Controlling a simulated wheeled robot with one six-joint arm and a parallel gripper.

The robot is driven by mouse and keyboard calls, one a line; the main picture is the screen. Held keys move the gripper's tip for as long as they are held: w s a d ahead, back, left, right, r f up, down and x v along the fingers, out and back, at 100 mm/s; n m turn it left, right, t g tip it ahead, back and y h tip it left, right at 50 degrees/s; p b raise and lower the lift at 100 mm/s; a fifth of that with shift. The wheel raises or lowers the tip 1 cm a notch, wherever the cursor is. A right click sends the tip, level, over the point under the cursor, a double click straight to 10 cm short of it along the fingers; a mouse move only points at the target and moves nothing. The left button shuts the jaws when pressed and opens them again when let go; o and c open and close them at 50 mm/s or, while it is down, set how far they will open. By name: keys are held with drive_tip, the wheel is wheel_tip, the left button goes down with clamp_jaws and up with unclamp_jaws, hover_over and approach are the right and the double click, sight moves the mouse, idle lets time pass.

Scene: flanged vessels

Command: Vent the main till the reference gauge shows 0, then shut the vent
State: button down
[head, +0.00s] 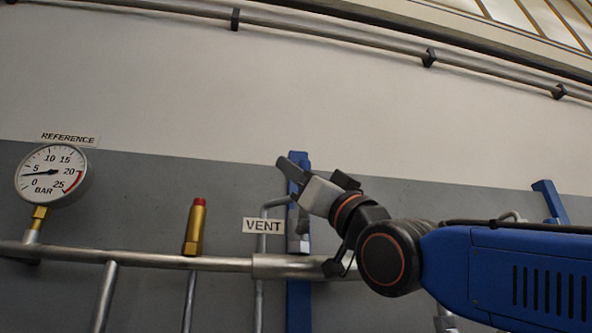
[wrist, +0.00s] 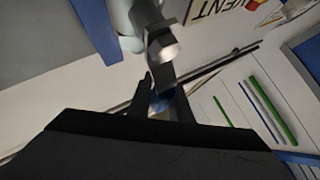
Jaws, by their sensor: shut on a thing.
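The reference gauge (head: 53,174) is at the left of the head view, and its needle points left, a little below the 5 mark. The VENT label (head: 263,226) is left of the vent valve (head: 298,243), which sits on the horizontal main pipe (head: 140,259). My gripper (head: 295,184) is at the vent, above the valve body. In the wrist view my gripper (wrist: 163,92) is shut on the vent handle, with a bit of blue between the fingers. The bright valve end (wrist: 168,50) shows just beyond them. The fingers hide most of the handle.
A brass fitting with a red cap (head: 196,227) stands on the main pipe between gauge and vent. A blue upright (head: 299,305) is behind the vent, and another blue piece (head: 552,203) is at the right. Pipes (head: 330,32) run along the wall above.

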drive_tip(key=shift+f, duration=0.1)
drive_tip(key=c, duration=1.6)
unclamp_jaws()
drive_tip(key=shift+c, duration=0.2)
drive_tip(key=v, duration=1.7)
drive_tip(key=shift+f, duration=0.2)
drive_tip(key=shift+s+a, duration=0.1)
